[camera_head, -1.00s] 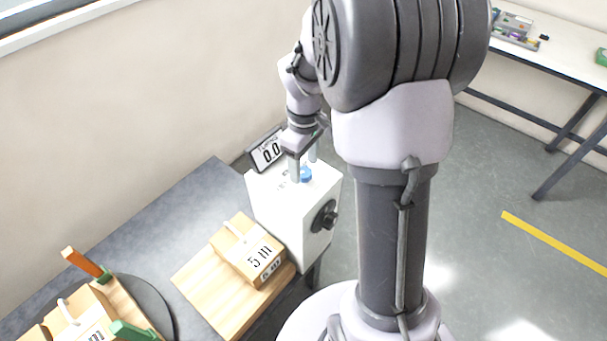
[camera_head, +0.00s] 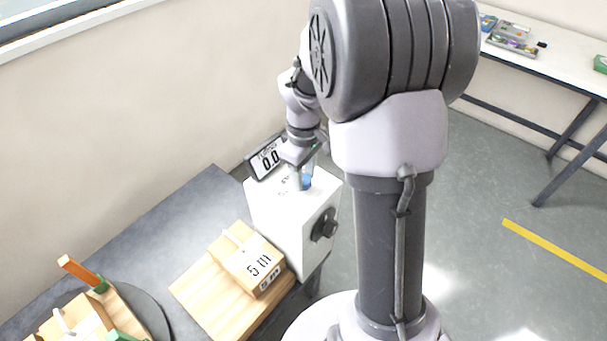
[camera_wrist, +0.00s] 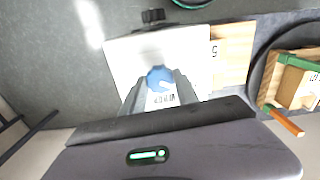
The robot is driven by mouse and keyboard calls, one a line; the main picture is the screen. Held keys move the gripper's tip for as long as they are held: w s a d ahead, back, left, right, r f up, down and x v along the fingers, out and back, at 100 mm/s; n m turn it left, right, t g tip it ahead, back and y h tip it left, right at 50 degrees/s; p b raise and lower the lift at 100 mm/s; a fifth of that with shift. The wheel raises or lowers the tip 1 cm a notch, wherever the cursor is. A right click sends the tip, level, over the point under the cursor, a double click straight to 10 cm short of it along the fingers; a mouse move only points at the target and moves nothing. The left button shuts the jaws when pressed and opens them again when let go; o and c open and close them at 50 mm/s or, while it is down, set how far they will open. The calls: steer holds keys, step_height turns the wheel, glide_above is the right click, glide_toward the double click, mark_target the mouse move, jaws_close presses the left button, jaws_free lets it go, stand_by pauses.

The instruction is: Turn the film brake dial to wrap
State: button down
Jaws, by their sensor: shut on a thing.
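The film brake dial (camera_head: 306,183) is a small blue knob on top of a white box (camera_head: 273,215). In the wrist view the blue dial (camera_wrist: 159,79) sits between my two fingertips, with dark lettering on the white top just below it. My gripper (camera_head: 303,178) reaches down onto the box from above and is shut on the dial; it also shows in the wrist view (camera_wrist: 158,84). The lettering is too small to read, and the fingers partly hide the dial in the head view.
A display reading 0.0 (camera_head: 267,157) stands behind the box. A black knob (camera_head: 325,226) is on the box's side. A turntable (camera_head: 150,305) holds wooden parts at lower left.

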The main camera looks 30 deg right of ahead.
steer(key=m+p, duration=0.1)
steer(key=m, duration=1)
stand_by(0.3)
steer(key=shift+m, duration=0.3)
steer(key=c, duration=0.9)
jaws_free()
